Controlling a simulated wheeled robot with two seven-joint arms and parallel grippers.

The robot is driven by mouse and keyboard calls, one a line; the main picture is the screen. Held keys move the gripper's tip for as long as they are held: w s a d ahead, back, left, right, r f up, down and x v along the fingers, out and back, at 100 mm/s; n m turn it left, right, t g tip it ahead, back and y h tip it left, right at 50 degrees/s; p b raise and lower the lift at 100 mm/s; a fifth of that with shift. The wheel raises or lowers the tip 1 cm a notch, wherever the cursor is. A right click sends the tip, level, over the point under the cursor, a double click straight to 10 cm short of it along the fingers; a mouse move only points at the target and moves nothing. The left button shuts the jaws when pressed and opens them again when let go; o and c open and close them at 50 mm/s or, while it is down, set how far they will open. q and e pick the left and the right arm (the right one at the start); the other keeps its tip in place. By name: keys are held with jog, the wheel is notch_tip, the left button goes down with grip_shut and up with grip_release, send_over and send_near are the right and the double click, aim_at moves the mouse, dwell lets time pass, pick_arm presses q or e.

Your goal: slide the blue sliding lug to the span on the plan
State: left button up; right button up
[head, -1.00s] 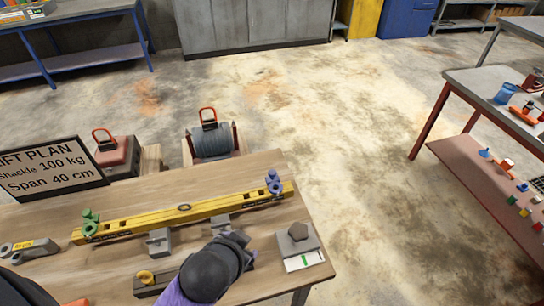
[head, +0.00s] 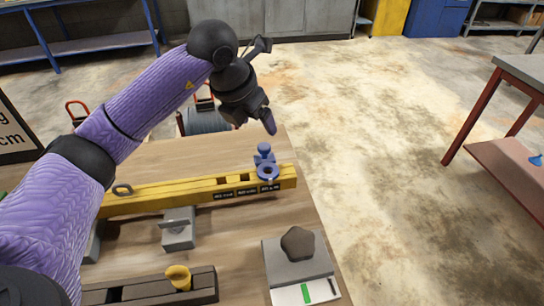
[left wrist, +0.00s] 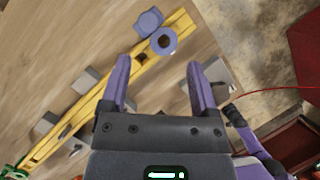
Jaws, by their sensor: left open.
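The blue sliding lug (head: 266,163) sits on the yellow beam (head: 150,200) near its right end, beside small black labels too small to read surely. In the left wrist view the lug (left wrist: 162,42) lies just beyond and between my fingertips, apart from them. My left gripper (head: 252,123) is open and empty, above and slightly behind the lug, fingers pointing down. The plan board (head: 14,130) is cut off at the left edge; only "g" and "cm" show. My right gripper is not in view.
The beam rests on grey supports (head: 178,235) on the wooden table (head: 235,260). In front are a dark holder with a yellow piece (head: 178,277) and a grey block with a dark stone-like piece (head: 297,243). Behind the table stands a drum (head: 205,120). The table's right edge is close.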

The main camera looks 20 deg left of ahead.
aim_at(263, 146)
pick_arm(q)
jog(key=shift+y, duration=0.4)
jog(key=x, duration=0.3)
jog(key=b+x, duration=0.1)
jog(key=x, duration=0.2)
jog(key=a+b+x, duration=0.1)
jog(key=x, duration=0.2)
jog(key=shift+s+f, duration=0.1)
jog(key=shift+f, duration=0.2)
jog(key=c, duration=1)
grip_shut()
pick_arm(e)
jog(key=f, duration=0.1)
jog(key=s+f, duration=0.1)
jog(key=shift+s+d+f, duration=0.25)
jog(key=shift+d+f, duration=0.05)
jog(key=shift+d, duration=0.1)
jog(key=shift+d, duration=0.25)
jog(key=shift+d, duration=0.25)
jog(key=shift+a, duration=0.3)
